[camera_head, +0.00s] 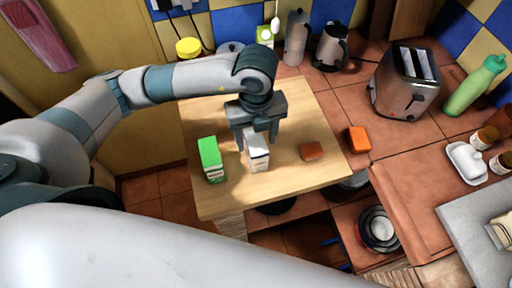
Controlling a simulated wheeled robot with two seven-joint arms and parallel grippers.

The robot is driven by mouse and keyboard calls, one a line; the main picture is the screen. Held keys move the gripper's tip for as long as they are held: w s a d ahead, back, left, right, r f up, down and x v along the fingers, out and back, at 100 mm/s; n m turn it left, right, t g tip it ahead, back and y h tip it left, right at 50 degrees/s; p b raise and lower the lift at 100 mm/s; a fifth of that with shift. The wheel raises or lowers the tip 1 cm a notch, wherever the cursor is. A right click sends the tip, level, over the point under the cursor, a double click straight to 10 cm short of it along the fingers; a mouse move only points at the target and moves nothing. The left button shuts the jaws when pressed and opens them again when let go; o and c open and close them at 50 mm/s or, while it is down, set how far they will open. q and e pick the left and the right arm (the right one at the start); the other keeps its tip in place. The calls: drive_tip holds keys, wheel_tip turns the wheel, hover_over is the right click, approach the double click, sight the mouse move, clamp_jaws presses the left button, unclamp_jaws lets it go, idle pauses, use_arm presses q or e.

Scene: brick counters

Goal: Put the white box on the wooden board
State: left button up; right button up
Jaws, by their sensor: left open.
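A white box (260,160) with dark print stands upright on the light wooden surface (285,190), which is the only broad wooden board I can make out. My left gripper (257,136) points down over the white box, with its open fingers on either side of the box's top. I cannot tell whether the fingers touch it. The upper part of the box is partly hidden by the gripper. My right gripper is not in view.
A green and white carton (210,160) stands left of the white box. A brown block (313,151) lies to its right and an orange block (358,140) lies on the tiles. A toaster (406,82), green bottle (474,87) and kettle (332,47) stand farther off.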

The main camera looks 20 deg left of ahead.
use_arm(q)
drive_tip(key=shift+r+b, duration=0.3)
drive_tip(key=shift+r, duration=1.65)
